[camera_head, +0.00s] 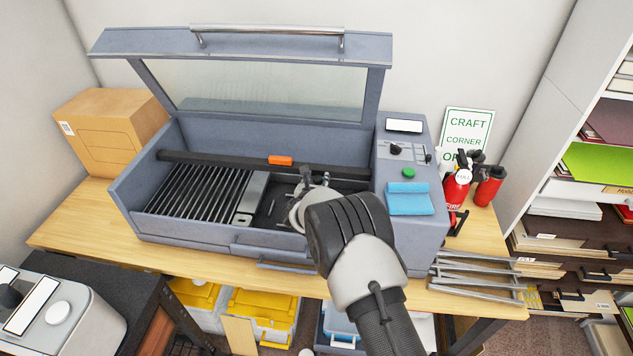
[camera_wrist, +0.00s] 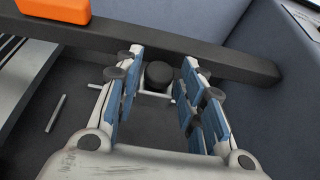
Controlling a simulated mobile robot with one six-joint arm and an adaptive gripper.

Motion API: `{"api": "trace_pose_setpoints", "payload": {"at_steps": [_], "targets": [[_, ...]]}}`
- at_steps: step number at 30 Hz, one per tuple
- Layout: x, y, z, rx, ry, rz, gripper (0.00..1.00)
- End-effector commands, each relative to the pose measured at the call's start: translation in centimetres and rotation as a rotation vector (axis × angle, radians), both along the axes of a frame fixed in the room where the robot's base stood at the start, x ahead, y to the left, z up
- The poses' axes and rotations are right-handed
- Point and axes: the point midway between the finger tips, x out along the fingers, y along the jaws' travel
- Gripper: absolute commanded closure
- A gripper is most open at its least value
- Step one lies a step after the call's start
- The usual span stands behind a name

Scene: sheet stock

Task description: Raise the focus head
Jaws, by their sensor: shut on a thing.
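The machine (camera_head: 186,238) stands on the table with its lid (camera_head: 262,88) raised. A dark bar (camera_head: 215,164) crosses its bed and carries an orange block (camera_head: 280,160). The block also shows at the upper left of the wrist view (camera_wrist: 55,8). I cannot tell which part is called the focus head. My gripper (camera_head: 318,180) reaches into the right part of the bed, just in front of the bar. In the wrist view its blue-padded fingers (camera_wrist: 160,66) are on either side of a black round knob (camera_wrist: 158,76), and it is shut on that knob.
A slatted grate (camera_head: 200,193) fills the bed's left part. Thin loose rods lie on the dark floor beside it. The control panel (camera_head: 402,153) with a green button and a blue cloth (camera_head: 409,199) is to the right. Fire extinguishers (camera_head: 457,188) stand beyond it.

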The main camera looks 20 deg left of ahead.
Motion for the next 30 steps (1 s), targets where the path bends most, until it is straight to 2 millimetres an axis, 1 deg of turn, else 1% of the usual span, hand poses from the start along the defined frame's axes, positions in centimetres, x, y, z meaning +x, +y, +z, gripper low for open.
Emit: {"api": "trace_pose_setpoints", "payload": {"at_steps": [1,4,10,14,18,20,27,28,30], "targets": [[0.0,0.0,0.0,0.0,0.0,0.0,0.94],[0.0,0.0,0.0,0.0,0.0,0.0,1.0],[0.0,0.0,0.3,0.001,-0.001,0.0,1.0],[0.1,0.1,2.1,0.003,-0.004,-0.001,1.0],[0.1,0.1,4.5,0.003,-0.003,-0.001,1.0],[0.0,0.0,4.9,0.002,-0.003,0.0,1.0],[0.1,0.1,5.0,0.003,-0.007,0.0,1.0],[0.1,0.1,5.1,0.003,-0.007,0.0,0.63],[0.1,0.1,5.1,0.003,-0.008,0.0,0.58]]}}
